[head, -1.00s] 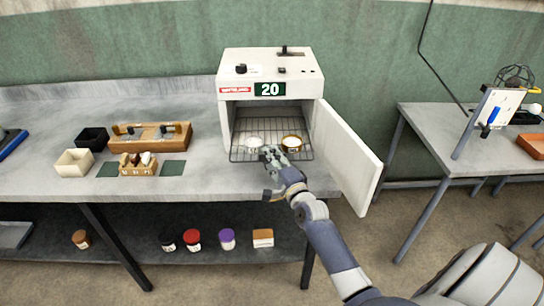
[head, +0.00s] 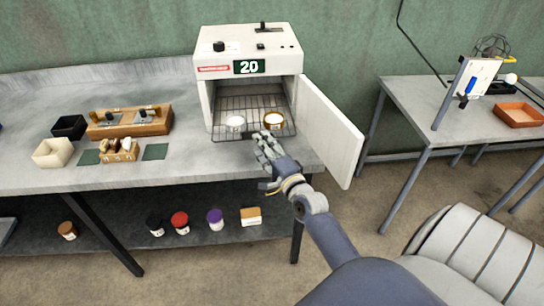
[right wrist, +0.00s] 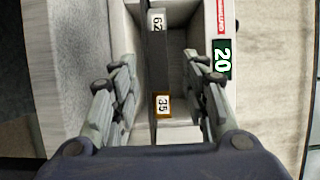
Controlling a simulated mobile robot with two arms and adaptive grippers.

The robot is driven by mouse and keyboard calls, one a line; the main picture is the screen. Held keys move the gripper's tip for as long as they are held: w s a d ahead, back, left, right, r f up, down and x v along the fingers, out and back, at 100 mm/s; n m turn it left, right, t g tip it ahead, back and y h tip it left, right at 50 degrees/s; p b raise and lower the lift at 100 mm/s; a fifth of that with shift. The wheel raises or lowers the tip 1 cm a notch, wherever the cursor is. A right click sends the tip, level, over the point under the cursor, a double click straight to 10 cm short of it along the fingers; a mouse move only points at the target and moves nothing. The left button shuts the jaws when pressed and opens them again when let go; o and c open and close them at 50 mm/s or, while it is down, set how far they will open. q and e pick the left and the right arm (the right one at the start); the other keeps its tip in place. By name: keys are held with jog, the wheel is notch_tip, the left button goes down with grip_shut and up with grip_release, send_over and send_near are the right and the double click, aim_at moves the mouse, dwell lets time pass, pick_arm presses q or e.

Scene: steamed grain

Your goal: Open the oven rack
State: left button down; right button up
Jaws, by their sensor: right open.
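The white oven (head: 247,47) stands on the grey bench with its door (head: 331,130) swung open to the right. The wire rack (head: 252,105) inside reaches to the front opening. A white-topped container (head: 235,123) and an orange-rimmed container (head: 273,119) stand on it. My right gripper (head: 268,142) is at the rack's front edge, in front of the orange-rimmed container. In the right wrist view its fingers (right wrist: 160,100) are spread apart with nothing clearly held; the labels 62 and 35 show between them. Contact with the rack cannot be told. My left gripper is out of view.
The open door stands close to the right of my arm. Left on the bench (head: 185,175) are a wooden tool holder (head: 130,121), a black tray (head: 69,127) and a cream tray (head: 52,153). Several jars stand on the lower shelf. Another table (head: 430,110) is at right.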

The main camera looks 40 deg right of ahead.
jog(key=s, duration=0.3)
jog(key=s+a, duration=0.1)
jog(key=s, duration=0.1)
jog(key=shift+s+r, duration=0.1)
jog(key=shift+s, duration=0.25)
jog(key=s+a+f+n+g+y, duration=0.1)
jog(key=s+a+f+n+g, duration=0.25)
jog(key=f, duration=0.85)
jog(key=s+a+f+n+g+y, duration=0.1)
jog(key=s+a+f+n+g, duration=0.2)
jog(key=f, duration=0.9)
jog(key=s+a+f+n+g, duration=0.2)
jog(key=s+f+n, duration=0.25)
jog(key=f, duration=0.75)
jog(key=s+a+f+n+g, duration=0.1)
jog(key=s+f+n+g, duration=0.1)
jog(key=s+f, duration=0.4)
jog(key=s+a+f+n+g, duration=0.2)
jog(key=s+f+n, duration=0.3)
jog(key=s, duration=1)
jog(key=s+a+f+n+g, duration=0.2)
jog(key=s+f+n+g, duration=0.2)
jog(key=s+f, duration=0.3)
jog(key=s, duration=0.4)
jog(key=shift+f+y, duration=0.2)
jog(key=shift+y, duration=0.2)
